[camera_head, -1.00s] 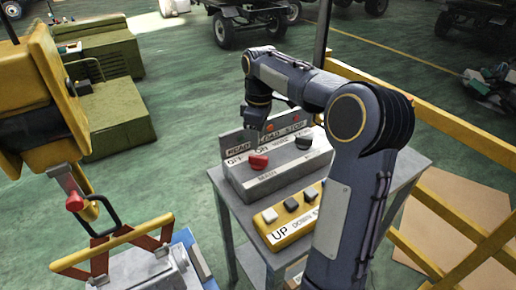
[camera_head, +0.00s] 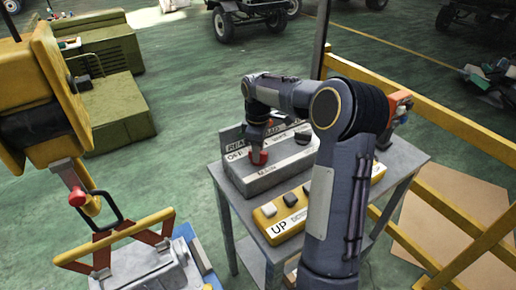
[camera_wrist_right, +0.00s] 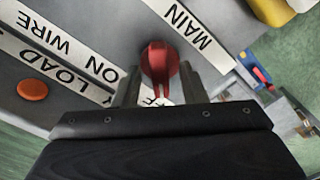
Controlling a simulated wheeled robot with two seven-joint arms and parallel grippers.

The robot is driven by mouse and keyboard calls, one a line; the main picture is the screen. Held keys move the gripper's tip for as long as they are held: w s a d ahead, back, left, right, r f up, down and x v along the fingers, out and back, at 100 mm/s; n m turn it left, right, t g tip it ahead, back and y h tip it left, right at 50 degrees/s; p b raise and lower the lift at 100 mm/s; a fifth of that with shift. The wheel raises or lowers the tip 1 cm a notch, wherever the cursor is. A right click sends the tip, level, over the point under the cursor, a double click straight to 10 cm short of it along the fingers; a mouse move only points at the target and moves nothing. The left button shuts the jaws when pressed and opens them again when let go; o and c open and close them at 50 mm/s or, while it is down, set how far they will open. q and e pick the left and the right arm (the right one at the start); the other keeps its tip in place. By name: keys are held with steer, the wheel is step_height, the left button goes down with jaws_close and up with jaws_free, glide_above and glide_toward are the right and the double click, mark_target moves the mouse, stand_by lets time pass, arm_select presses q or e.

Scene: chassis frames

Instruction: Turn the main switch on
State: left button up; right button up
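The main switch is a red rotary knob (camera_head: 259,157) on a grey control box (camera_head: 275,180), above the label MAIN. In the right wrist view the red knob (camera_wrist_right: 160,62) has its bar pointing down the picture, toward a partly hidden label that appears to read OFF. The ON label (camera_wrist_right: 104,70) is to its left. My right gripper (camera_head: 257,146) is down at the knob. In the right wrist view its two fingers (camera_wrist_right: 160,88) stand apart on either side of the bar, with visible gaps. My left gripper is in neither view.
A black knob (camera_head: 303,138) is on the same box, partly hidden by my arm. A yellow button box (camera_head: 280,229) stands in front on the grey table (camera_head: 238,222). An orange lamp (camera_wrist_right: 32,90) is near the LOAD label. A yellow railing (camera_head: 440,205) runs at the right.

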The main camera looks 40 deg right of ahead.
steer(key=shift+c, duration=0.2)
jaws_close()
steer(key=shift+m, duration=0.3)
steer(key=m, duration=0.3)
steer(key=shift+m+p, duration=0.3)
steer(key=shift+p, duration=0.1)
steer(key=m, duration=0.4)
steer(key=shift+m, duration=0.3)
steer(key=m+p, duration=0.1)
steer(key=m, duration=0.3)
steer(key=shift+r+m, duration=0.1)
steer(key=shift+m, duration=0.2)
steer(key=shift+m+p, duration=0.3)
steer(key=shift+m, duration=2)
